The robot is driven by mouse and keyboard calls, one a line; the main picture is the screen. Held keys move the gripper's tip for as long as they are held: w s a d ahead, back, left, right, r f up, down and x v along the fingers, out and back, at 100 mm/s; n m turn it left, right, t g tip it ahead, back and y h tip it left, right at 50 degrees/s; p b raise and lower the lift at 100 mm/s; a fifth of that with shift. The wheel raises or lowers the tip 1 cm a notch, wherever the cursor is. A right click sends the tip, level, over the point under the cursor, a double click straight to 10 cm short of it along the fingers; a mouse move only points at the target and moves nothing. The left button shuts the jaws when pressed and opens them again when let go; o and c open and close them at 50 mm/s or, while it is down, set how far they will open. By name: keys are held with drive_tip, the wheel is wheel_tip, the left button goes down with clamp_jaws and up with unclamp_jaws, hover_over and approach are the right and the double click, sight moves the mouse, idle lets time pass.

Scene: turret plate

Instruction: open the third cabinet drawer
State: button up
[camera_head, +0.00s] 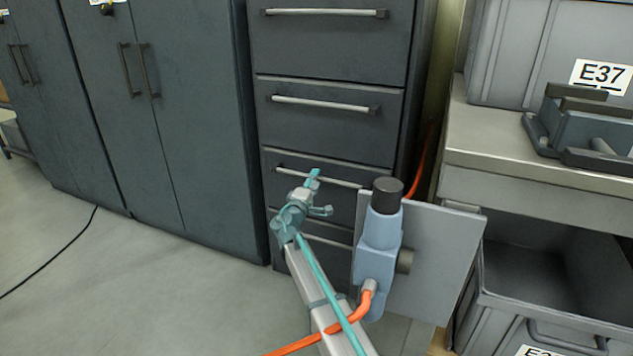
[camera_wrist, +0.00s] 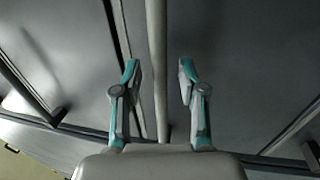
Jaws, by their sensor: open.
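The dark grey cabinet has a column of drawers, each with a pale horizontal bar handle. The third drawer (camera_head: 285,161) from the top looks flush with the cabinet front. Its handle (camera_head: 345,183) is partly hidden behind my gripper (camera_head: 313,190). In the wrist view my gripper (camera_wrist: 158,72) is open, with one teal-and-grey finger on each side of a pale bar handle (camera_wrist: 157,50). The bar runs between the fingers, and I see a gap on both sides, so it is not clamped.
The second drawer handle (camera_head: 320,103) is above. A fourth drawer handle (camera_head: 330,241) is below, partly hidden by my arm. A grey workbench (camera_head: 540,170) with bins stands at right. Tall cabinets (camera_head: 180,110) stand at left, with open floor (camera_head: 150,290) before them.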

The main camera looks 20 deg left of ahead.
drive_tip(key=shift+w+r, duration=0.15)
drive_tip(key=shift+w, duration=0.7)
clamp_jaws()
